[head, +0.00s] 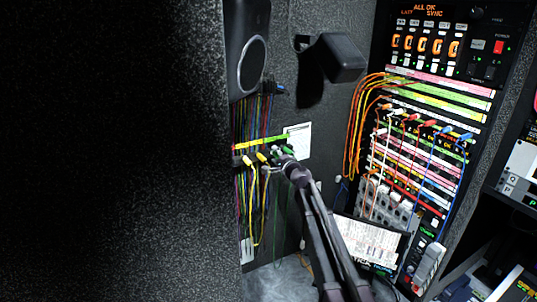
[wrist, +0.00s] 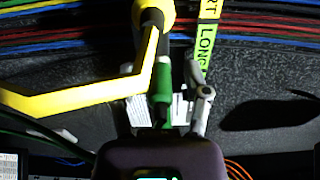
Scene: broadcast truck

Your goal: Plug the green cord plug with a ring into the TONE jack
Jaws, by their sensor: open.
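The green cord plug (wrist: 163,85) shows in the wrist view between my gripper's fingers, its dark end toward the gripper body. I cannot make out its ring. My gripper (wrist: 165,75) is open around the plug; the right finger is plain, the left is mostly hidden behind a yellow cord. In the head view my gripper (head: 284,151) is at the row of hanging cords on the back wall, with green showing beside it. The patch rack (head: 420,140) stands at the right. I cannot read a TONE label on any jack.
A green label reading LONG (wrist: 206,42) is above the right finger. Yellow plugs (head: 248,161) hang left of my gripper.

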